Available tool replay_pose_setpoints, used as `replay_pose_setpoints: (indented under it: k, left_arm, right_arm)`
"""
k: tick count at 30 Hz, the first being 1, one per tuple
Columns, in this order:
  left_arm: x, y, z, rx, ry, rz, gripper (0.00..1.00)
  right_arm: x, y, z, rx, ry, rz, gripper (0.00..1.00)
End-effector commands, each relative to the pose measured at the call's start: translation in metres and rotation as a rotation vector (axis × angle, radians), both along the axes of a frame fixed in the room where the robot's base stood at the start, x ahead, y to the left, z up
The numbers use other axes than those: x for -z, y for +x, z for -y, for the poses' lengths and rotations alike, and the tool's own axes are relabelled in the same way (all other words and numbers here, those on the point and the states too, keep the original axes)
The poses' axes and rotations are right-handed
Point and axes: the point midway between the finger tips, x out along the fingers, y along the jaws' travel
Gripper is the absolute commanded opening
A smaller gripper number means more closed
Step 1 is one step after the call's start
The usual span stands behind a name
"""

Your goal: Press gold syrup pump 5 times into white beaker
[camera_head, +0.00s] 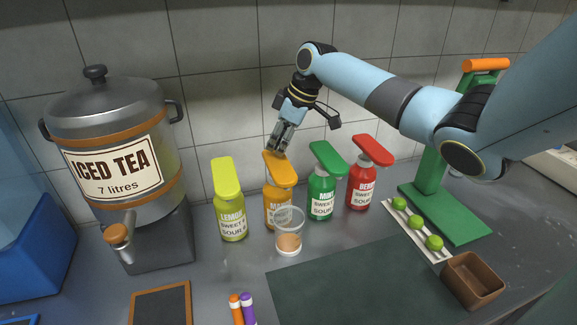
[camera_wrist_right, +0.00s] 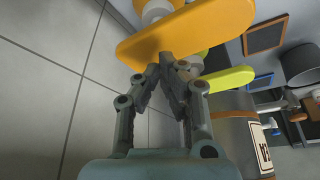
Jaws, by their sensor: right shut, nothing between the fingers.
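The gold syrup pump bottle (camera_head: 274,208) stands in the row of bottles near the back wall, its flat orange-gold head (camera_head: 281,169) on top. A clear beaker (camera_head: 289,232) with some amber-brown content stands just in front of it and hides part of its label. My right gripper (camera_head: 278,149) points down at the back of the gold head, shut and empty. In the right wrist view the closed fingertips (camera_wrist_right: 168,62) are at the edge of the gold head (camera_wrist_right: 185,35); I cannot tell whether they touch it. My left gripper is not in view.
The yellow-green lemon bottle (camera_head: 231,208) stands left, the green mint bottle (camera_head: 321,190) and red bottle (camera_head: 361,182) right. An iced tea dispenser (camera_head: 122,200) is far left. A dark mat (camera_head: 360,285), brown box (camera_head: 473,280) and green press (camera_head: 445,213) lie front and right.

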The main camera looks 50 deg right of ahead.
Motion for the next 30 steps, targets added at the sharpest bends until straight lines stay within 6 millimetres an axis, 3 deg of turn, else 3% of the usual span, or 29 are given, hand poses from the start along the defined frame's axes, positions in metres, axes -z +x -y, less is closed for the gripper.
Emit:
replay_pose_setpoints:
  k: [17, 30]
  left_arm:
    - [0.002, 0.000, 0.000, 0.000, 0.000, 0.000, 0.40]
    - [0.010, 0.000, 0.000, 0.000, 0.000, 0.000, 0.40]
  right_arm:
    - [0.002, 0.000, 0.000, 0.000, 0.001, 0.001, 0.00]
    - [0.017, 0.000, 0.000, 0.000, 0.001, 0.001, 0.00]
